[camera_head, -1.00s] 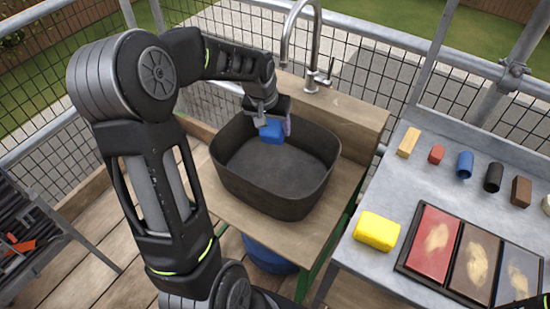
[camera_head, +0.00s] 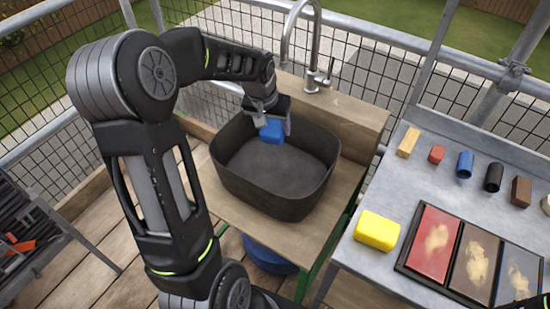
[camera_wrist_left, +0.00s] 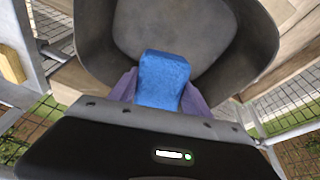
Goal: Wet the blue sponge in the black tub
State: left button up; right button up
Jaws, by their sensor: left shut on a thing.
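The blue sponge (camera_head: 271,132) is in my left gripper (camera_head: 272,122), which is shut on it. They are at the back left part of the black tub (camera_head: 255,192), near its rim height. In the left wrist view the blue sponge (camera_wrist_left: 163,80) sits between the two purplish fingers, with the tub's grey inside (camera_wrist_left: 190,30) beyond it. The tub stands on a wooden stand. I cannot tell whether there is water in it or whether the sponge is wet. My right gripper is not in view.
A steel tap (camera_head: 312,45) rises behind the tub. On the grey table (camera_head: 400,165) at right are a yellow sponge (camera_head: 377,231), several small blocks and a tray (camera_head: 475,255) with red, brown and grey-blue sections. Wire-mesh railings stand behind. A blue drum (camera_head: 268,254) is below the stand.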

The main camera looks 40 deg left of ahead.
aim_at(274, 123)
pick_arm(q)
jog(key=shift+r, duration=0.1)
jog(key=shift+r+p, duration=1.35)
jog(key=shift+r, duration=0.6)
jog(key=shift+d+f, duration=0.1)
jog(key=shift+f, duration=0.1)
jog(key=w+d+m, duration=0.2)
jog(key=d, duration=0.8)
jog(key=w+d+m+h, duration=0.1)
jog(key=d+m, duration=0.1)
jog(key=d, duration=0.9)
jog(key=shift+w+d+f, duration=0.15)
jog(key=shift+w+f, duration=0.1)
jog(key=shift+w, duration=0.15)
